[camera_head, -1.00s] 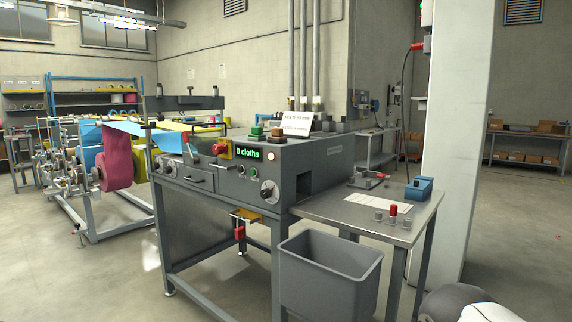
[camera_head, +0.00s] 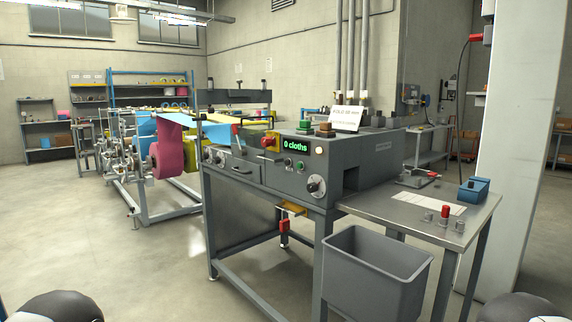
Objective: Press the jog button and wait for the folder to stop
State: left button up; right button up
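The folder (camera_head: 350,158) is a grey machine on a steel frame in the middle of the head view. Its green display (camera_head: 295,145) reads "0 cloths". A red knob on a yellow plate (camera_head: 269,142) sits left of the display. A white round button (camera_head: 319,150) is right of it, and small buttons (camera_head: 293,163) and a dial (camera_head: 315,187) are below. Which one is the jog button I cannot tell. Blue cloth (camera_head: 205,130) runs into the machine from the left. Only rounded parts of my arms show at the bottom corners; neither gripper is in view.
A grey bin (camera_head: 376,275) stands on the floor before the machine. A side table (camera_head: 405,212) on the right holds a blue box (camera_head: 474,189), a red-topped piece (camera_head: 445,214) and a paper sheet. A white column (camera_head: 515,150) rises behind it. Floor at the left is open.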

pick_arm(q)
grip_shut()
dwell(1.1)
